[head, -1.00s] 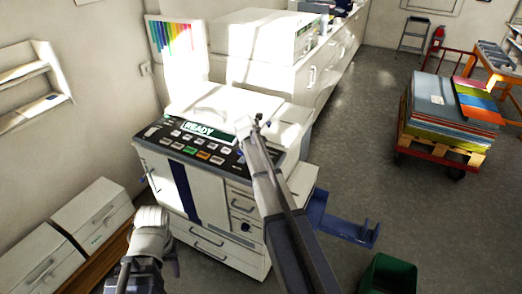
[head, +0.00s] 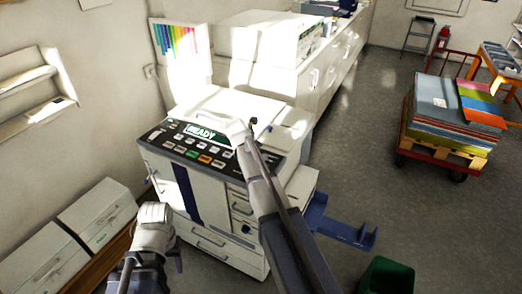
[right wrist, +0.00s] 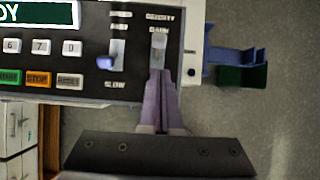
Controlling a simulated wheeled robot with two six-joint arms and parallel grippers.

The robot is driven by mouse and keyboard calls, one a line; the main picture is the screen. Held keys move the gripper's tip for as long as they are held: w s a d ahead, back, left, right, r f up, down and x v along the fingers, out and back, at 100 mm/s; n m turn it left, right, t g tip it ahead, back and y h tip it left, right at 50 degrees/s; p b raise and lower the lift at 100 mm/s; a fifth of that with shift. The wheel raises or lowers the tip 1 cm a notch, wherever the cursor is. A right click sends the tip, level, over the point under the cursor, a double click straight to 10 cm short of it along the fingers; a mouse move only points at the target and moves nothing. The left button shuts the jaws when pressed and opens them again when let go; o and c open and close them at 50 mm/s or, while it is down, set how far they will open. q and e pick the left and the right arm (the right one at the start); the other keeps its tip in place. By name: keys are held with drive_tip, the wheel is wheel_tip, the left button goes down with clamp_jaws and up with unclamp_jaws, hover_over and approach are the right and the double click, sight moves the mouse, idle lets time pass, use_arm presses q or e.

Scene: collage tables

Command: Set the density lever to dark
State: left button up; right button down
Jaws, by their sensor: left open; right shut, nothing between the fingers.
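In the right wrist view, the panel has two slots with small labels too blurred to read with certainty. The left lever (right wrist: 106,62) sits at the lower end of its slot. The right slot (right wrist: 159,42) is at my right gripper's fingertips; they cover its lower end, and I cannot tell whether they touch the lever there. My right gripper (right wrist: 158,76) is shut and empty. My left gripper (head: 150,265) is open, low before the machine's left front.
A blue tray (head: 340,232) sticks out from the machine's right side. A green bin (head: 388,275) stands on the floor in front. White boxes (head: 100,212) line the left wall. A loaded pallet cart (head: 450,130) stands at the right, with clear floor between.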

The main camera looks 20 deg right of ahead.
use_arm(q)
wheel_tip(320, 180, up, 7)
drive_tip(key=p, duration=0.5)
drive_tip(key=shift+a+p, duration=0.15)
drive_tip(key=shift+p, duration=0.15)
use_arm(e)
drive_tip(key=v, duration=0.7)
drive_tip(key=shift+w+a+r, duration=0.15)
drive_tip(key=shift+w+r, duration=0.05)
drive_tip(key=shift+r, duration=0.25)
use_arm(q)
drive_tip(key=shift+f, duration=0.15)
wheel_tip(320, 180, down, 12)
drive_tip(key=b, duration=1.2)
use_arm(e)
drive_tip(key=s+a+f+m+g+y, duration=0.2)
drive_tip(key=s+a+f+m, duration=0.5)
drive_tip(key=s+a+m, duration=0.3)
drive_tip(key=s+a+f+m+g+y, duration=0.1)
drive_tip(key=s+a+f+m+g, duration=0.1)
drive_tip(key=s+a+f+m, duration=0.6)
drive_tip(key=s+a+m, duration=0.3)
drive_tip(key=s+a, duration=0.4)
drive_tip(key=s, duration=0.2)
drive_tip(key=shift+s+f+m+y, duration=0.15)
drive_tip(key=shift+s+m+y, duration=0.15)
drive_tip(key=shift+y, duration=0.1)
drive_tip(key=shift+d, duration=0.1)
